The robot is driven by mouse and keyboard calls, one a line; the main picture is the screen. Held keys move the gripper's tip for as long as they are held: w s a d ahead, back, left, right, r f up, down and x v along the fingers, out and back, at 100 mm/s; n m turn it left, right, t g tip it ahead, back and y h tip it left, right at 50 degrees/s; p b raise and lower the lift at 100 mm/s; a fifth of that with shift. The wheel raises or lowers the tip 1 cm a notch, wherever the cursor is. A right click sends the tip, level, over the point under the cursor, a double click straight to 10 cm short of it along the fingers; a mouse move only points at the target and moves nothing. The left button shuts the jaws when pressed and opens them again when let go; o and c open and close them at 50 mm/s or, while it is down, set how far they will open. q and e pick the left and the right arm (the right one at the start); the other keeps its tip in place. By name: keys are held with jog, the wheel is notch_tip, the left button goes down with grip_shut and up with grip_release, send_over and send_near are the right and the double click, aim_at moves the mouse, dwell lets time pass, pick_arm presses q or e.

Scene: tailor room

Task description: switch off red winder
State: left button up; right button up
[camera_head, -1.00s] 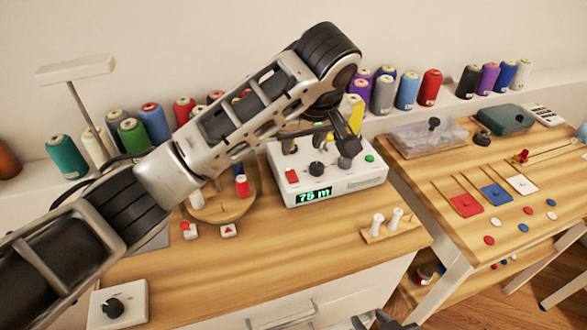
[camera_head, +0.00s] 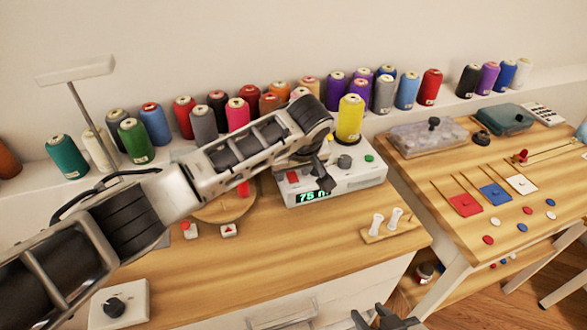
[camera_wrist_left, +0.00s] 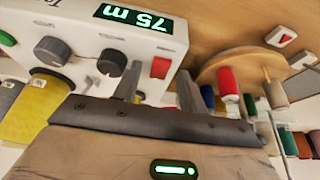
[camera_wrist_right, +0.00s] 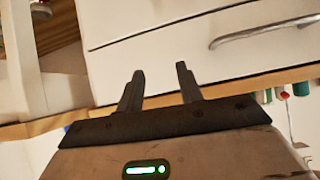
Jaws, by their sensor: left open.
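The winder is a white box (camera_head: 352,184) on the wooden table, with a lit green display (camera_wrist_left: 135,17) reading 75 m. It has a red switch (camera_wrist_left: 160,67), dark knobs (camera_wrist_left: 111,62) and a green button (camera_head: 369,158). The red switch (camera_head: 293,177) is partly visible beside my left gripper in the head view. My left gripper (camera_wrist_left: 160,86) is open and empty over the box; the red switch appears between its fingertips in the left wrist view. Whether a finger touches it I cannot tell. My right gripper (camera_wrist_right: 161,72) is open and empty, low in front of the drawers.
A round wooden stand (camera_wrist_left: 205,72) with a red spool (camera_wrist_left: 228,82) is beside the winder. Several thread cones, including a yellow one (camera_head: 350,118), stand behind. A wooden holder with white bobbins (camera_head: 378,236) is at front right.

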pick_arm(q)
grip_shut()
jog(key=shift+w+r+g+p, duration=0.2)
jog(key=shift+r+g+p, duration=0.2)
jog(key=shift+p, duration=0.3)
jog(key=shift+w+f+g, duration=0.1)
jog(key=shift+g, duration=0.2)
jog(key=shift+w+a+f+g+h, duration=0.1)
jog(key=shift+w+f+g+h, duration=0.05)
jog(key=shift+g+h, duration=0.4)
pick_arm(e)
jog(key=shift+s+d+r, duration=0.15)
jog(key=shift+s+d, duration=0.05)
jog(key=shift+s, duration=0.2)
jog(key=shift+w+r, duration=0.1)
pick_arm(q)
grip_release()
pick_arm(e)
jog(key=shift+w+r, duration=0.1)
